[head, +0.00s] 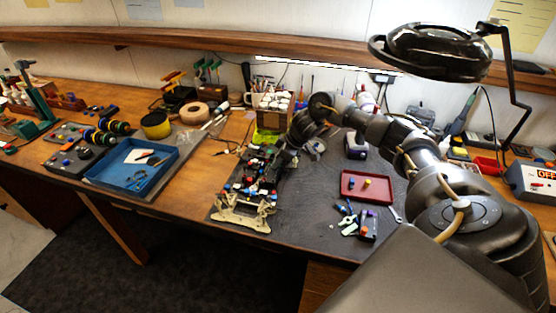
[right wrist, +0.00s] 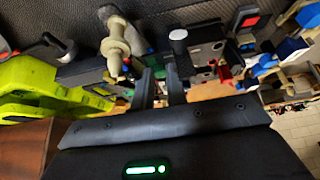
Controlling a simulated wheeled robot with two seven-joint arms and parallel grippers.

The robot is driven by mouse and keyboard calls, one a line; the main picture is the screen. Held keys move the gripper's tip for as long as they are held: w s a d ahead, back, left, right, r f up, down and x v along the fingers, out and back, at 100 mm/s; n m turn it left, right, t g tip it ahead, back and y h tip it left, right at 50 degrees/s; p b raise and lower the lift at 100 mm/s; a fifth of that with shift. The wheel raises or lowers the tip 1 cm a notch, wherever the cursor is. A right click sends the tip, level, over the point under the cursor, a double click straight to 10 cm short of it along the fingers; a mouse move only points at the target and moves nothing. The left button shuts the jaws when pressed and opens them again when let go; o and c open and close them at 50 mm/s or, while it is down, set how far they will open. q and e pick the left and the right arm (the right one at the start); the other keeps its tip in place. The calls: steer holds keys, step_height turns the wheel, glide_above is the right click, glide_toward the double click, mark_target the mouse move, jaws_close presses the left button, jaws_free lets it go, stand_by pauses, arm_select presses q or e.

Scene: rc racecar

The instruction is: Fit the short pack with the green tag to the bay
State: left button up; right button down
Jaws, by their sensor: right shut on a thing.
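The car chassis (head: 256,178) lies on the grey mat, with a pale frame at its near end; the bay cannot be made out clearly. My right gripper (head: 284,155) reaches the far right side of the chassis, its jaws partly hidden in the head view. In the right wrist view its fingers (right wrist: 160,86) point down among dark chassis parts (right wrist: 206,48). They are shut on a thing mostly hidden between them. I cannot read a green tag on it, so I cannot tell whether it is the short pack. My left gripper is out of view.
A lime-green object (right wrist: 36,88) lies close left of the fingers. A red tray (head: 367,197) with small parts sits right of the chassis, with loose tools near it. A blue tray (head: 108,178) lies left. Bare mat (head: 310,215) lies between chassis and red tray.

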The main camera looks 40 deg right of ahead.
steer(key=shift+f, duration=0.15)
steer(key=c, duration=1.3)
jaws_free()
steer(key=b+v, duration=0.2)
steer(key=v, duration=0.9)
steer(key=shift+f, duration=0.1)
